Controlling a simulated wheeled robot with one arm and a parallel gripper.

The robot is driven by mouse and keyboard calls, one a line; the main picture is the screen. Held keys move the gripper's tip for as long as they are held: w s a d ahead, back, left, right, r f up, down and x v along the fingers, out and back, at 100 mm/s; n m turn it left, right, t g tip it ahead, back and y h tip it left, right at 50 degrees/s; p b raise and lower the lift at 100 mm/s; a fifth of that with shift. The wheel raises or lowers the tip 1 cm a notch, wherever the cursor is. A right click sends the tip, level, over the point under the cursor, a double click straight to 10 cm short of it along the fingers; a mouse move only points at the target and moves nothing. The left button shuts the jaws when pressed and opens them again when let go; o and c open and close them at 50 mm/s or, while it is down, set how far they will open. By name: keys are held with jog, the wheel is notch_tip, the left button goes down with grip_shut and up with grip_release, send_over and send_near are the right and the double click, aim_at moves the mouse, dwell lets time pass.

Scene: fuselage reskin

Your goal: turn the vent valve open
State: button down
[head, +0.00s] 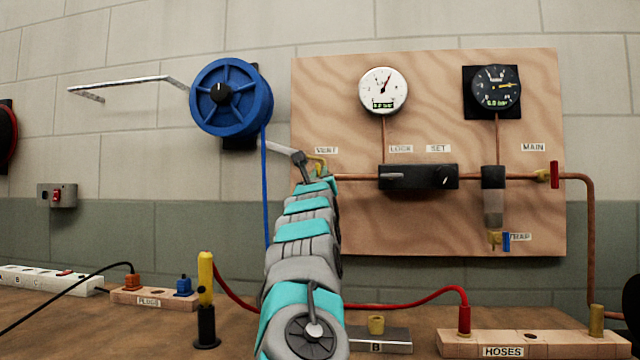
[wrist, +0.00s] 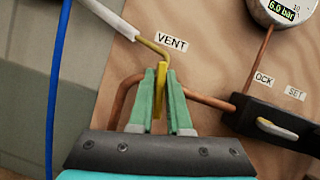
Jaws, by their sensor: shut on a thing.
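The vent valve's yellow handle (wrist: 161,84) stands upright below the VENT label (wrist: 170,41) in the wrist view. My gripper (wrist: 160,105) is shut on this handle, with a green finger on each side of it. In the head view the yellow vent fitting (head: 320,163) shows at the left of the plywood panel, just past the tip of my arm. My fingers and arm hide the valve body there. A brass tube (wrist: 152,48) runs from the vent up to a white sleeve (wrist: 110,17).
The plywood panel (head: 450,235) carries a white gauge (head: 383,91), a black gauge (head: 492,88), a black LOCK/SET block (head: 418,177) and a red MAIN handle (head: 554,174). A blue reel (head: 231,98) hangs at left, its blue hose (head: 266,200) beside my arm. The bench holds a HOSES block (head: 535,343).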

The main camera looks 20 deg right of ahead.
jog(key=n+y+b, duration=0.1)
jog(key=n, duration=0.2)
jog(key=n+y+b, duration=0.1)
jog(key=n+y, duration=0.1)
jog(key=n, duration=0.1)
jog(key=shift+f, duration=0.1)
jog(key=n+y, duration=0.1)
jog(key=n, duration=0.3)
jog(key=shift+w+a+y, duration=0.1)
jog(key=shift+a+y, duration=0.05)
jog(key=shift+y, duration=0.25)
jog(key=shift+n+y, duration=0.3)
jog(key=shift+n, duration=0.1)
jog(key=n+p, duration=0.2)
jog(key=n, duration=0.1)
jog(key=shift+g+y, duration=0.4)
jog(key=shift+f+n+g+y+p, duration=0.15)
jog(key=shift+n+g+p, duration=0.2)
jog(key=shift+n+p, duration=0.5)
jog(key=shift+n+g+y+p, duration=0.15)
jog(key=shift+n+g+p, duration=0.3)
jog(key=shift+n, duration=0.7)
jog(key=shift+f, duration=0.1)
jog(key=c, duration=0.9)
grip_release()
